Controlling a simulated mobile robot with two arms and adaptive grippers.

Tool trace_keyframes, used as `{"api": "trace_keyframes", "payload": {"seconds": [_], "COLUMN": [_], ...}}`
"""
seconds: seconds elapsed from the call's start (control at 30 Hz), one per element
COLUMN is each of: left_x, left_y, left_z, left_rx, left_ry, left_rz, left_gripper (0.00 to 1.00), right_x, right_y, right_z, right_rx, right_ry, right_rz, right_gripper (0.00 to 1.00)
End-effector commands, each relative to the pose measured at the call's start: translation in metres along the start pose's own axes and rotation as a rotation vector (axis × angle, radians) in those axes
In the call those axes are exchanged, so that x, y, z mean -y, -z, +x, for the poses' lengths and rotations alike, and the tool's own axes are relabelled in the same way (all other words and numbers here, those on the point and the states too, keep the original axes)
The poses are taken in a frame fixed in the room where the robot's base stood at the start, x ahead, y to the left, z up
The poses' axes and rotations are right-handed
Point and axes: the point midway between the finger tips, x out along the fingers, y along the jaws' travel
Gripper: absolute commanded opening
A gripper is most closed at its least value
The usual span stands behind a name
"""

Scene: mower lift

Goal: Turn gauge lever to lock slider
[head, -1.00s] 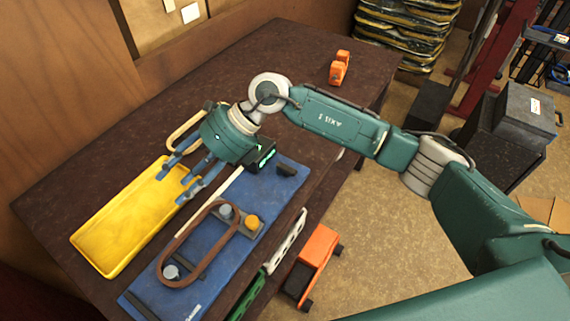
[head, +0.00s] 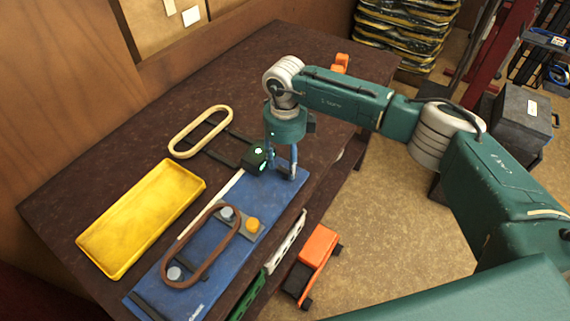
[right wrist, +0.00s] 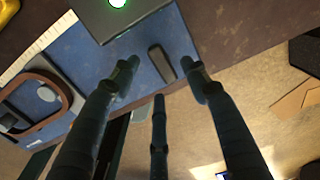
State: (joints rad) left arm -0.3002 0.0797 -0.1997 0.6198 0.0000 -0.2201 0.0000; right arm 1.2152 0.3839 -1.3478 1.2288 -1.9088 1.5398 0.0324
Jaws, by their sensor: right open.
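The blue gauge board (head: 190,262) lies on the dark bench with a brown belt (head: 213,261) looped around two grey pulleys. My right gripper (head: 282,174) points down over the board's far end, open. In the right wrist view its fingers (right wrist: 162,75) are spread on either side of the lever, apparently without touching it. My left gripper is out of view.
A black box with a green light (head: 257,157) stands close beside the right gripper. A yellow tray (head: 140,218) and a cream belt (head: 200,131) lie to the left. An orange object (head: 341,62) sits at the far bench edge. Free bench lies behind.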

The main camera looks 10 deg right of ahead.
Motion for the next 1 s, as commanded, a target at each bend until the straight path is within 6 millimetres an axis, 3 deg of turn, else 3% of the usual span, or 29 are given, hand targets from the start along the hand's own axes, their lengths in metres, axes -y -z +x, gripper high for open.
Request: {"api": "trace_keyframes", "payload": {"seconds": [0.2,0.53,0.57,0.7,0.8,1.0], "left_x": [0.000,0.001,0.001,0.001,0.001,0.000], "left_y": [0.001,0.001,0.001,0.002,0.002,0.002], "left_z": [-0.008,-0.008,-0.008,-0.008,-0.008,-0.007], "left_rx": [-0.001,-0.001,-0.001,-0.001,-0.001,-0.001], "left_ry": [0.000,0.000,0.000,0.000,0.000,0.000], "left_rz": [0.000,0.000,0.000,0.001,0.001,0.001], "left_gripper": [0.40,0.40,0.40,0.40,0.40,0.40], "right_x": [-0.001,0.000,0.000,0.000,0.000,0.000], "right_y": [0.000,-0.001,-0.001,-0.001,-0.001,-0.001], "right_z": [0.023,0.029,0.029,0.029,0.029,0.029], "right_rx": [0.000,0.002,0.002,0.002,0.002,0.002], "right_ry": [-0.001,0.000,0.000,0.000,0.000,0.000], "right_rz": [0.000,-0.001,-0.001,-0.001,-0.001,0.009], "right_gripper": [0.46,0.46,0.44,0.16,0.01,0.00]}}
